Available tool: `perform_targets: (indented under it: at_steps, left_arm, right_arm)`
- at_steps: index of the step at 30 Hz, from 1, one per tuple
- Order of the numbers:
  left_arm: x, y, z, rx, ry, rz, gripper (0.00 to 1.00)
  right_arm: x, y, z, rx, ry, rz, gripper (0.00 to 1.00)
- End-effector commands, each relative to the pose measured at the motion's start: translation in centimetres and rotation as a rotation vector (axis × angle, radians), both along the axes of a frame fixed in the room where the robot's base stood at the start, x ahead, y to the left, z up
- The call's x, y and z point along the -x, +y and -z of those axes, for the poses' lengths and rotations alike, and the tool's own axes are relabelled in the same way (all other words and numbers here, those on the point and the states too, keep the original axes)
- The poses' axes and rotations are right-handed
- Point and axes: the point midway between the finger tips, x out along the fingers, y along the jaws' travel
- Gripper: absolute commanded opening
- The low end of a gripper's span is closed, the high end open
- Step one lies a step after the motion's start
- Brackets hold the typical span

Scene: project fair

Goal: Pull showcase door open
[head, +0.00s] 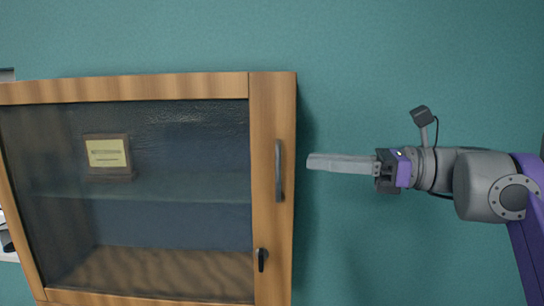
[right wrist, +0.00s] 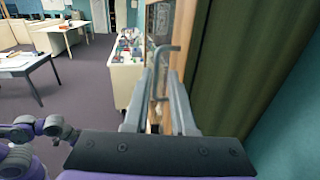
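The showcase (head: 150,87) is a wooden cabinet with a glass front on the left of the head view. Its door appears shut. A vertical metal handle (head: 278,170) is on the right stile, with a small dark lock or key (head: 262,260) lower down. My right gripper (head: 310,162) is just right of the handle, pointing left at it, apart from it in the head view. In the right wrist view its two fingers (right wrist: 161,82) are spread, and the handle (right wrist: 162,52) shows between and beyond them. I cannot tell whether they touch it.
A small plaque (head: 108,157) stands on a shelf behind the glass. A teal wall (head: 400,50) is behind the cabinet. The right wrist view shows a white table with items (right wrist: 125,75), a desk (right wrist: 25,65) and open floor (right wrist: 85,95).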

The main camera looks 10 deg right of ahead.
Motion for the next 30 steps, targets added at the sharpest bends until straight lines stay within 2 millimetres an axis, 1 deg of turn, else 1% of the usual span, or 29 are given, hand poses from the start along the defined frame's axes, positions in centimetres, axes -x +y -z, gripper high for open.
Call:
perform_targets:
  at_steps: [5,9,15,18,21,30]
  left_arm:
    - [0.0,0.0,0.0,0.000,0.000,0.000,0.50]
    - [0.0,0.0,-0.1,0.000,-0.001,0.000,0.50]
    - [-0.1,0.0,-0.2,0.000,-0.001,0.000,0.50]
    - [-0.1,0.0,-0.3,0.000,-0.002,0.000,0.50]
    - [-0.1,0.0,-0.3,0.000,-0.002,0.000,0.50]
    - [-0.1,0.0,-0.3,0.000,-0.002,0.000,0.50]
  right_arm:
    - [-1.0,2.3,0.0,-0.001,0.000,-0.006,0.24]
    - [-2.3,4.8,0.0,0.000,0.000,-0.007,0.24]
    - [-3.8,7.8,0.0,0.001,0.000,-0.006,0.24]
    - [-4.3,8.7,0.0,0.001,0.000,-0.004,0.24]
    - [-4.6,9.2,0.0,0.002,-0.001,-0.002,0.24]
    - [-4.8,9.4,0.1,0.003,-0.001,-0.001,0.24]
